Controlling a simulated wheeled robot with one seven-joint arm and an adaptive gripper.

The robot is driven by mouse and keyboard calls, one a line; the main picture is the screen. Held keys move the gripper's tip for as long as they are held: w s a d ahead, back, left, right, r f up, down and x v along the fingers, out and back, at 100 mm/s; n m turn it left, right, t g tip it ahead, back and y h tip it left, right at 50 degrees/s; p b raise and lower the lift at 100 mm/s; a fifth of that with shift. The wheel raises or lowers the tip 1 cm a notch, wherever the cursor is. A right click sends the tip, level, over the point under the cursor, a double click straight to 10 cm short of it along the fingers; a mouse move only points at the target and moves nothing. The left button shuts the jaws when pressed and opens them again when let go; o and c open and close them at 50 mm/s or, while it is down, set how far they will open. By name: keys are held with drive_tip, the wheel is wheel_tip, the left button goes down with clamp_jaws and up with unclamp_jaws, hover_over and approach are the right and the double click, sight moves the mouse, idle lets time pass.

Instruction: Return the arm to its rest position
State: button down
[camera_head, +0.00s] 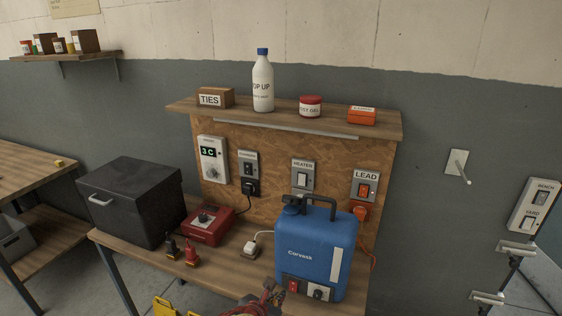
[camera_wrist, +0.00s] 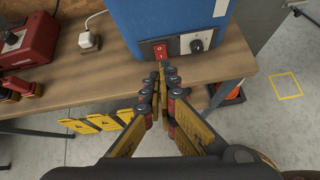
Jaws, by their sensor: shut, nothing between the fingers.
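My gripper (camera_wrist: 161,78) is shut and empty in the wrist view, its fingertips together just in front of the blue machine's lower panel. I cannot tell whether the tips touch it. Part of it also shows at the bottom edge of the head view (camera_head: 270,298). The blue machine (camera_head: 315,250), marked Corvask, stands upright on the wooden bench (camera_head: 120,254). Its red rocker switch and dark knob show in the wrist view (camera_wrist: 180,15). The rest of my arm is mostly out of view.
A black box (camera_head: 130,200), a red unit (camera_head: 208,226) and two clamps stand left of the machine. A white plug (camera_head: 250,249) lies beside it. Behind rises a board with switches and a shelf (camera_head: 285,117) holding a bottle.

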drive_tip(key=s+d+r+m+g, duration=0.1)
drive_tip(key=s+d+m+g, duration=0.2)
drive_tip(key=s+d+m, duration=0.35)
drive_tip(key=s+d+r+m+g, duration=0.2)
drive_tip(key=s+d+m+g, duration=0.15)
drive_tip(key=s+m, duration=0.6)
drive_tip(key=s+d+r+m+t+y, duration=0.2)
drive_tip(key=s+d+r+m, duration=0.4)
drive_tip(key=d+r+m, duration=0.4)
wheel_tip(320, 180, up, 3)
drive_tip(key=m+y, duration=0.1)
drive_tip(key=m, duration=0.3)
drive_tip(key=shift+d+f+t+y, duration=0.15)
drive_tip(key=shift+f+t+y, duration=0.05)
drive_tip(key=shift+t+y, duration=0.2)
drive_tip(key=shift+w, duration=0.1)
